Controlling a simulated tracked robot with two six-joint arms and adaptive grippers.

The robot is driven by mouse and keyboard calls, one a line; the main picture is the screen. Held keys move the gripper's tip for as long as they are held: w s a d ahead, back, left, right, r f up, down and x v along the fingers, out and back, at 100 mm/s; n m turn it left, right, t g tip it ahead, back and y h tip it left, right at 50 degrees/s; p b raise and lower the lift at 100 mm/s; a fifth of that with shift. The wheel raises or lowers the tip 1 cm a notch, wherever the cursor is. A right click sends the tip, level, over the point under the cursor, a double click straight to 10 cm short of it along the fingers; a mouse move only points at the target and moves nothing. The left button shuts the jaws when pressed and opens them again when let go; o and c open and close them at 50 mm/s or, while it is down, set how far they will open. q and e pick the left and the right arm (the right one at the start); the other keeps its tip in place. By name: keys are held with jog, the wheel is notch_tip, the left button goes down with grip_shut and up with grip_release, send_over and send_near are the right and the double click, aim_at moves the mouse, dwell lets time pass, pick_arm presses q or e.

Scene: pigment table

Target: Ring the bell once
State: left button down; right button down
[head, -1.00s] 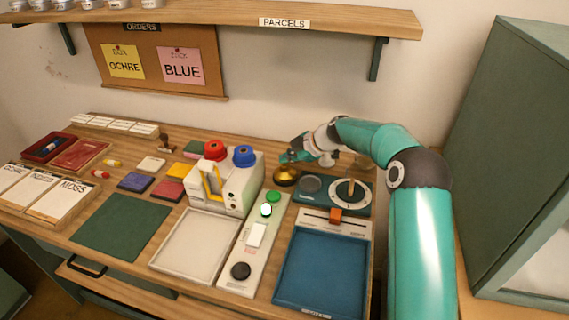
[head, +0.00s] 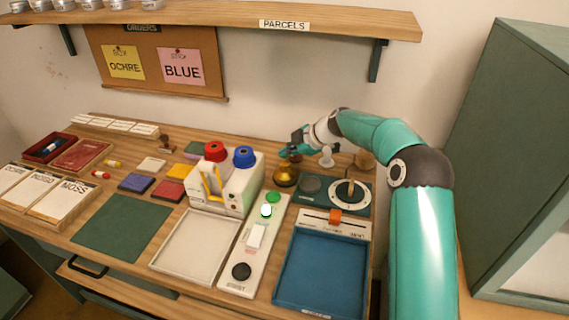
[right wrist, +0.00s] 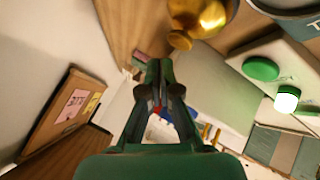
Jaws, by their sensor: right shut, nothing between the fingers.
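The brass bell (head: 286,176) stands on the table behind the white strip with the green button, right of the white machine. In the right wrist view the bell (right wrist: 200,15) shows at the top, cut off by the picture edge, with a small brass knob. My right gripper (head: 291,153) is just above the bell in the head view, apart from it as far as I can tell. In the right wrist view the right gripper (right wrist: 160,68) has its fingers together with nothing between them. My left gripper is not in view.
A white machine with red and blue caps (head: 229,180) stands left of the bell. A teal dial unit (head: 327,205) is at its right. A white strip (head: 246,262) carries a green button (head: 273,197) and a lit lamp. The blue tray (head: 322,272) lies in front.

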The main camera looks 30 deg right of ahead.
aim_at(286, 164)
jog(key=shift+r+p, duration=0.75)
jog(key=shift+r, duration=1.5)
jog(key=shift+f, duration=0.1)
